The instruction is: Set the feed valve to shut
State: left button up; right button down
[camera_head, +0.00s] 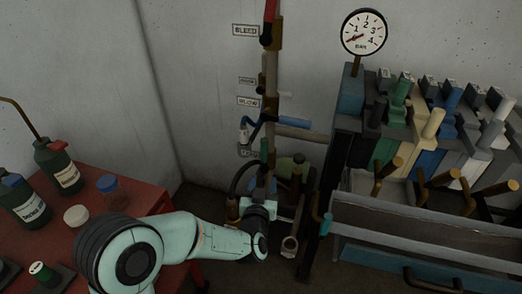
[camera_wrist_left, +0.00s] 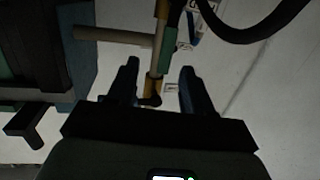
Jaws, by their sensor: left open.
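A vertical pipe (camera_head: 271,85) on the back wall carries several valves with small labels. A red lever (camera_head: 269,22) is at the top by the "BLEED" label, and a blue lever (camera_head: 262,122) sits lower. Below it is a green grip (camera_head: 264,150). I cannot read which label marks the feed valve. My left gripper (camera_head: 263,190) is low by the pipe, partly hidden behind my arm. In the left wrist view the left gripper (camera_wrist_left: 160,67) is open, with a brass fitting (camera_wrist_left: 154,84) and a green grip (camera_wrist_left: 168,52) seen between its fingers. Contact cannot be told.
A red table (camera_head: 140,196) with bottles (camera_head: 57,165) and jars stands at the left. A pressure gauge (camera_head: 364,32) and a rack of coloured blocks (camera_head: 425,135) stand at the right, above a grey trough (camera_head: 420,232). A dark hose (camera_wrist_left: 255,25) crosses the wrist view.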

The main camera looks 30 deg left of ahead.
aim_at(264, 147)
pick_arm(q)
jog(key=shift+n+t+y, duration=0.3)
jog(key=shift+y, duration=0.3)
jog(key=r+x, duration=0.1)
jog(key=x, duration=0.3)
jog(key=r+x, duration=0.1)
jog(key=x, duration=0.4)
jog(key=a+r+x, duration=0.1)
jog(key=x, duration=0.4)
jog(key=shift+s+r, duration=0.1)
jog(key=shift+s, duration=0.2)
jog(key=shift+d, duration=0.1)
grip_shut()
